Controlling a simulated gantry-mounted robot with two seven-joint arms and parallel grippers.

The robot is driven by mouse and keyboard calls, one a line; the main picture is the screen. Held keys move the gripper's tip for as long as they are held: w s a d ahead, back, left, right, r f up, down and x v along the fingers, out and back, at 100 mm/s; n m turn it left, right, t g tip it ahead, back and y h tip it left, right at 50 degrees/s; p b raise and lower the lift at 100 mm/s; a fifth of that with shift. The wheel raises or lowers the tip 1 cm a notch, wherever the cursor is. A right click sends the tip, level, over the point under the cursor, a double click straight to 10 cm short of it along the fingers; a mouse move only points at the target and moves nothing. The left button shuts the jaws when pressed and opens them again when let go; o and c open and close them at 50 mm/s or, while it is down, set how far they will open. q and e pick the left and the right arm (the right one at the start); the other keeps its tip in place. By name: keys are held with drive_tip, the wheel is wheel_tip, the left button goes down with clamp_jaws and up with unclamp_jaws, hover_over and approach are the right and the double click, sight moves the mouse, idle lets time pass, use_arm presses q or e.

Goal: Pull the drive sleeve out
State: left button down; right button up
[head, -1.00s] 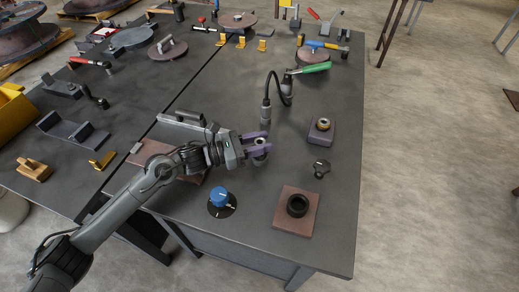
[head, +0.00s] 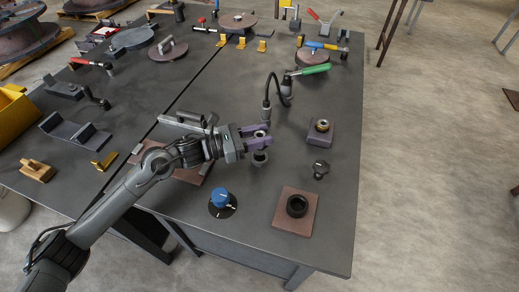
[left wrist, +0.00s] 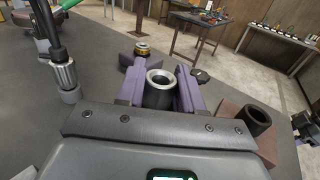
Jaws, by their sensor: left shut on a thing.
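My left gripper (head: 262,135) has its purple fingers shut on the drive sleeve (head: 261,133), a small ring-topped cylinder. In the left wrist view the gripper (left wrist: 161,82) holds the sleeve (left wrist: 158,90) upright, with its bright hollow rim facing up. A short grey round holder (head: 260,158) shows in the head view just below the fingers, on the bench. The sleeve's lower end is hidden by the fingers, so I cannot tell whether it is fully clear of the holder.
Close by are a purple block with a brass ring (head: 321,132), a black knob (head: 321,169), a brown plate with a black ring (head: 296,212) and a blue-topped dial (head: 221,200). A curved hose with a green handle (head: 307,70) stands behind.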

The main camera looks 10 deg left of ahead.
use_arm(q)
drive_tip(key=shift+r+p, duration=0.3)
drive_tip(key=shift+r, duration=0.7)
drive_tip(key=shift+r+p, duration=0.4)
drive_tip(key=shift+r, duration=0.8)
